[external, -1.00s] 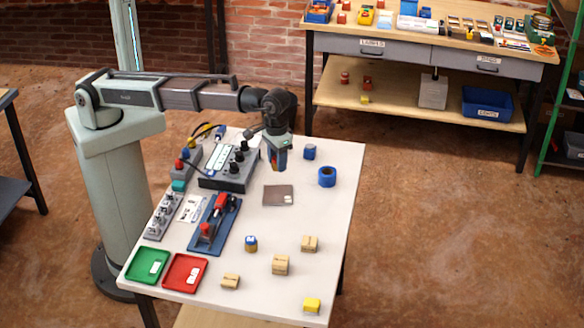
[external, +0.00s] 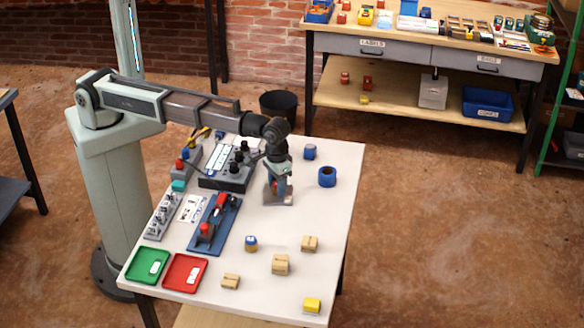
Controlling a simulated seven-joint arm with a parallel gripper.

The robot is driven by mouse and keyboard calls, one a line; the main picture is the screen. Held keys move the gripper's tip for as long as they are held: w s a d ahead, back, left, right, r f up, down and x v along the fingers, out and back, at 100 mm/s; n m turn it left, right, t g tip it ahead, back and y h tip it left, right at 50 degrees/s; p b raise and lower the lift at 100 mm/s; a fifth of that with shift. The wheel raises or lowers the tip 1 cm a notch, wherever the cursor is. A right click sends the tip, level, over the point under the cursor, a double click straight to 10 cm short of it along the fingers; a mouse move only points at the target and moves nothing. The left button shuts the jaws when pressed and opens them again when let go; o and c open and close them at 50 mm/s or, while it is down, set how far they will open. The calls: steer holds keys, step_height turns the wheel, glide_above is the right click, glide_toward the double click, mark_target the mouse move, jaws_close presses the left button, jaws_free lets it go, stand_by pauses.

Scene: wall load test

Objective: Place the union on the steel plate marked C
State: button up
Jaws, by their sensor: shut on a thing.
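The steel plate (external: 270,200) lies flat on the white table, a grey square with a small white label at its front right corner. The letter on the label is too small to read. My gripper (external: 278,192) points down over the plate, its fingertips at or just above the plate's surface. It is shut on the union, which is small and mostly hidden between the fingers; only a bit of colour shows there. I cannot tell whether the union touches the plate.
A dark control box (external: 228,170) with knobs stands left of the plate, and a blue clamp fixture (external: 214,225) front left.

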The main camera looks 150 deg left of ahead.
steer(key=shift+f, duration=0.15)
steer(key=o, duration=1.1)
step_height(320, 180, up, 12)
steer(key=shift+r, duration=0.2)
steer(key=shift+o, duration=0.2)
